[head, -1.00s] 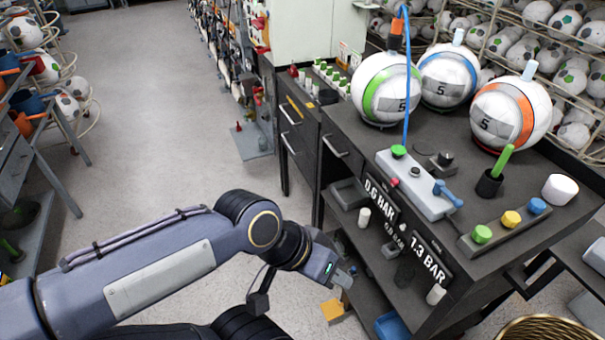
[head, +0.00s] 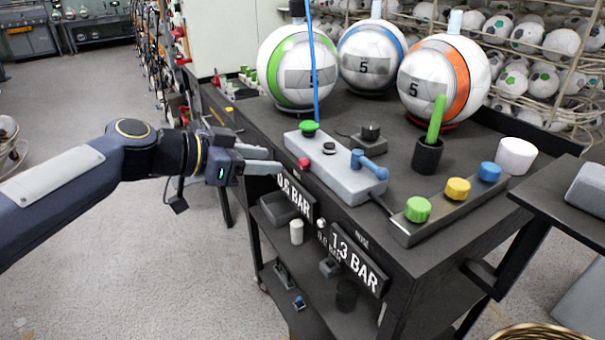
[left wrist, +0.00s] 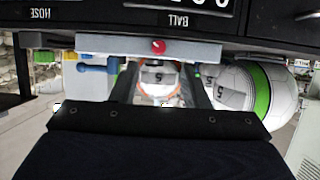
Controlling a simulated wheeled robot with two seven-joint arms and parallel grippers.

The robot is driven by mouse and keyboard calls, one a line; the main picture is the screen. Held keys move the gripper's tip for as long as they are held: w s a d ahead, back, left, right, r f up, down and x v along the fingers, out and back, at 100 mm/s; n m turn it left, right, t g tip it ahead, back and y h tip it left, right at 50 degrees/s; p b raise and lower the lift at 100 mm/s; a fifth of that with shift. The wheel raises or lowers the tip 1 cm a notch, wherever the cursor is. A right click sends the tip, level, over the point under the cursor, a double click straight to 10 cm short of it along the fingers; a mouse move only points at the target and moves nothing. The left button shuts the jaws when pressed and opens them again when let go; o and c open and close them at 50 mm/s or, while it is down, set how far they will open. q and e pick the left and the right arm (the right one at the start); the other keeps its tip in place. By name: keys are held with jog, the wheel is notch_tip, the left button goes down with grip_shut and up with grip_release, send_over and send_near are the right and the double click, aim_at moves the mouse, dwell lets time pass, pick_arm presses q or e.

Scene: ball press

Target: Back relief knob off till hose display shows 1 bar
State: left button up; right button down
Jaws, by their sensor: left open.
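The hose display (head: 358,260) reads 1.3 BAR on the cart's front; the ball display (head: 295,196) left of it reads 0.6 BAR. The grey console (head: 340,170) on the cart top carries a green knob (head: 309,129), a small black knob (head: 329,148), a red button (head: 303,164) and a blue lever (head: 369,165). No label shows which is the relief knob. My left gripper (head: 278,161) is open and empty, fingers pointing right, just left of the console. In the left wrist view, the red button (left wrist: 158,46) shows above the open fingers. My right gripper is not in view.
Three balls (head: 365,58) stand behind the console; a blue hose (head: 315,70) rises from it. A strip with green (head: 418,209), yellow and blue knobs lies at right. A black cup (head: 427,156) holds a green stick. Floor at left is clear.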

aim_at(300, 163)
pick_arm(q)
jog(key=p+x, duration=0.1)
jog(key=x, duration=0.6)
jog(key=shift+s, duration=0.1)
grip_shut()
jog(key=shift+f+n+g+b, duration=0.1)
jog(key=shift+n+g+b, duration=0.2)
jog(key=shift+b, duration=0.15)
jog(key=shift+a+n+g+h, duration=0.1)
jog(key=shift+n+g+h, duration=0.25)
jog(key=shift+n, duration=0.25)
grip_release()
